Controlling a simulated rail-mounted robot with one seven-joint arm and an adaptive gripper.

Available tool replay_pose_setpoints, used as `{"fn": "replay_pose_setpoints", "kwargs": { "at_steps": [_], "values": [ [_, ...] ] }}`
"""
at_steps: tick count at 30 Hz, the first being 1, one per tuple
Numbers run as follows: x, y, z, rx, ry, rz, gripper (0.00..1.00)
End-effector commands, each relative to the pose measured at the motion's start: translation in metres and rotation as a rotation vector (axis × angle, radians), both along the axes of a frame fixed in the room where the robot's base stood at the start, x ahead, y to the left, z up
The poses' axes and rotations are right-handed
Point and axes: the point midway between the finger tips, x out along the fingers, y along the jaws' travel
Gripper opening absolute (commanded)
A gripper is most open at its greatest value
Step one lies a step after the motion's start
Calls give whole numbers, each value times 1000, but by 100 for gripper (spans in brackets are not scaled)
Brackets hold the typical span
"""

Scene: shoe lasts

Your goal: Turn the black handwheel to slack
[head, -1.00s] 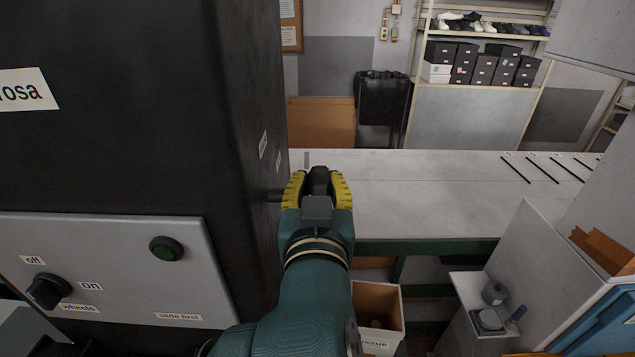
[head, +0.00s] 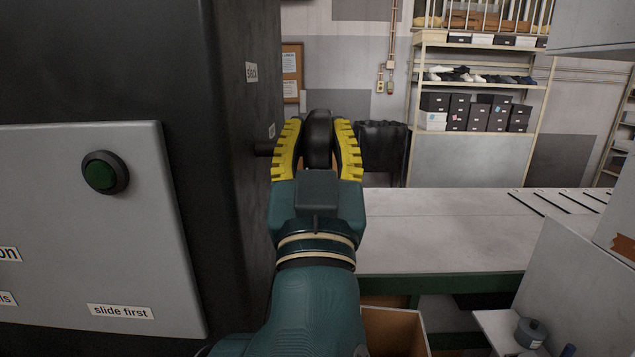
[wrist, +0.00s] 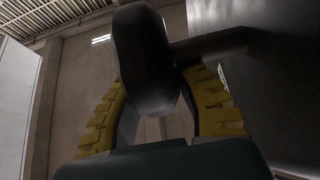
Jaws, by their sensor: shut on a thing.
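The black handwheel (head: 319,126) shows edge-on between the yellow fingers of my gripper (head: 317,150) in the head view. Its shaft (head: 264,149) runs left into the side of the black machine cabinet. My gripper is shut on the handwheel, with one finger on each side of its rim. In the wrist view the handwheel (wrist: 143,60) stands between the fingers (wrist: 160,110), and its shaft (wrist: 212,46) runs right to the dark cabinet side. A "slack" label (head: 252,73) is on the cabinet side above the shaft. A smaller label (head: 271,131) near the shaft is unreadable.
The black cabinet (head: 235,200) stands close to my gripper's left. Its grey front panel (head: 130,230) has a green button (head: 104,173) and a "slide first" label. A long pale table (head: 450,225) lies beyond to the right. An open cardboard box (head: 395,330) is below.

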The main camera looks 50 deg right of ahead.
Motion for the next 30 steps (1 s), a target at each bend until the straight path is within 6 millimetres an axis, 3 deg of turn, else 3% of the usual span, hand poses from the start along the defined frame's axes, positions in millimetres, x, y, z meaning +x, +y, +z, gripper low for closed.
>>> {"fn": "replay_pose_setpoints", "kwargs": {
  "at_steps": [1,22,23,24,27,30],
  "values": [
    [0,-1,-8,-14,-14,-2,0],
    [-1,1,0,-74,-68,0,0],
    [-1,1,0,-74,-68,0,36],
    [-1,1,0,-74,-68,0,43],
    [-1,1,0,-74,-69,-1,61],
    [-1,1,0,-74,-68,0,61]
  ]
}}
